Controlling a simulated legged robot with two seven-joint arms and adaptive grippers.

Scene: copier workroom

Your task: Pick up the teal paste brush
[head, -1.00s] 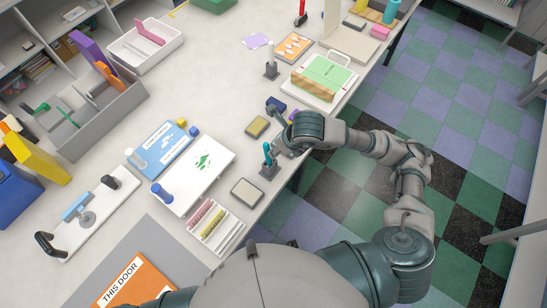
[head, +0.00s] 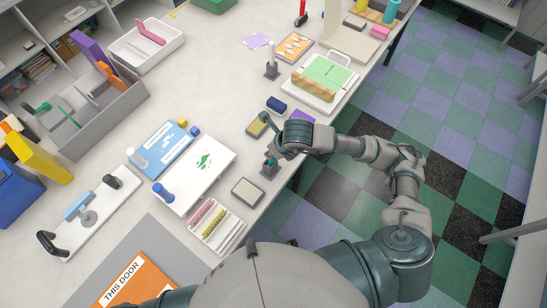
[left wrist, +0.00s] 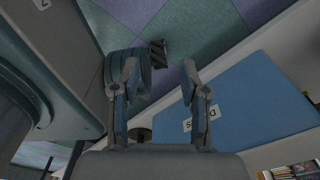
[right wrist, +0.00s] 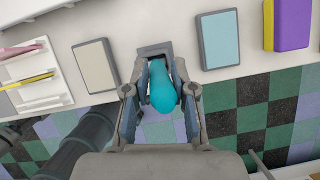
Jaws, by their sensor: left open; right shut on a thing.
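The teal paste brush (right wrist: 162,88) stands upright in a small dark grey holder (right wrist: 155,50) at the table's front edge. In the right wrist view its rounded teal end lies between the fingers of my right gripper (right wrist: 160,95), which is shut on it. In the head view my right gripper (head: 272,152) comes down over the holder (head: 269,171) and mostly hides the brush. My left gripper (left wrist: 158,85) shows only in the left wrist view; its fingers are apart and empty, above the floor near a blue panel (left wrist: 250,100).
Beside the holder lie a grey-rimmed beige pad (head: 247,192) and a yellowish pad (head: 257,125). A white tray with pink and yellow sticks (head: 216,226) stands nearer me. A white board with a green mark (head: 200,172) lies to the left. Floor lies beyond the table edge.

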